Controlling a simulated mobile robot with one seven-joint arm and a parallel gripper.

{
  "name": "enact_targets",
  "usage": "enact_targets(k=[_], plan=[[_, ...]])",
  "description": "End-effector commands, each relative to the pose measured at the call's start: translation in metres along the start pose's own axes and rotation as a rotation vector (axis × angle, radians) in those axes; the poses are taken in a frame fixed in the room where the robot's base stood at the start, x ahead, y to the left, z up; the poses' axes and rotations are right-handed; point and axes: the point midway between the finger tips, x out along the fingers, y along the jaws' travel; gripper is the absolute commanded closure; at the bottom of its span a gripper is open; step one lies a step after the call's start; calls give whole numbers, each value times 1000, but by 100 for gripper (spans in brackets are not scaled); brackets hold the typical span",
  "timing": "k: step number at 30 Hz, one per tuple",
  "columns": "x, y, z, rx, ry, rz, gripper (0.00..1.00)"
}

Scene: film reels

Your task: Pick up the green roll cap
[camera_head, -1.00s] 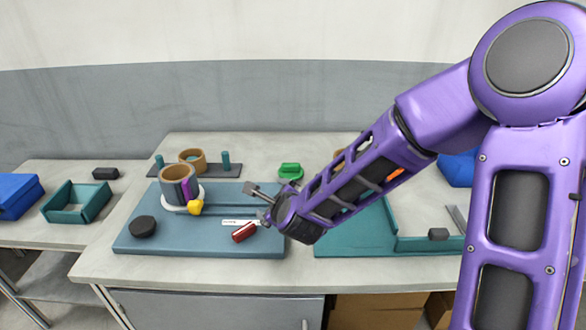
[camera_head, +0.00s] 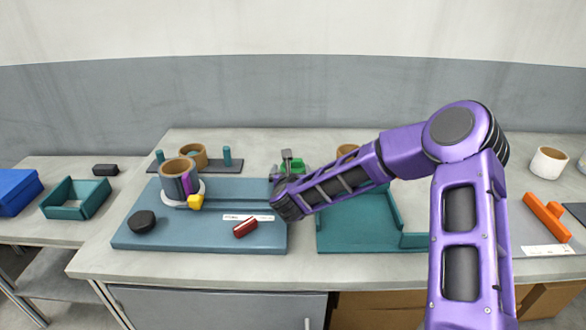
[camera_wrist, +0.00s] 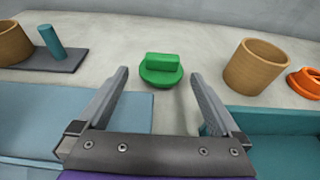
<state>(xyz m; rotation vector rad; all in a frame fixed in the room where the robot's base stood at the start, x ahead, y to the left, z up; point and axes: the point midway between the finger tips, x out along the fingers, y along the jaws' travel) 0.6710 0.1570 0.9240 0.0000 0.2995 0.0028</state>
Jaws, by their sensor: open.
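The green roll cap (camera_wrist: 160,70) is a round disc with a raised bar grip on top. It lies on the pale tabletop, just beyond the blue board, in the wrist view. In the head view the cap (camera_head: 299,166) is partly hidden behind my gripper (camera_head: 282,165). In the wrist view my gripper (camera_wrist: 160,88) is open and empty. Its two fingers point toward the cap, one on each side of the picture, and the cap shows between and beyond their tips. I see no contact with the cap.
The blue board (camera_head: 220,240) holds a roll on a white base (camera_head: 180,209), a black knob (camera_head: 141,221) and a red piece (camera_head: 245,228). A teal tray (camera_head: 350,235) lies to the right.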

Motion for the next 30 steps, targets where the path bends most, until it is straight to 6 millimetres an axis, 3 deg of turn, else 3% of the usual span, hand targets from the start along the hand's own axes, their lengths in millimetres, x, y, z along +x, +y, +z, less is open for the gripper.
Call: enact_targets(k=[19, 29, 30], plan=[[71, -5, 3, 0, 0, 0, 0], [77, -5, 3, -1, 0, 1, 0], [77, -5, 3, -1, 0, 1, 7]])
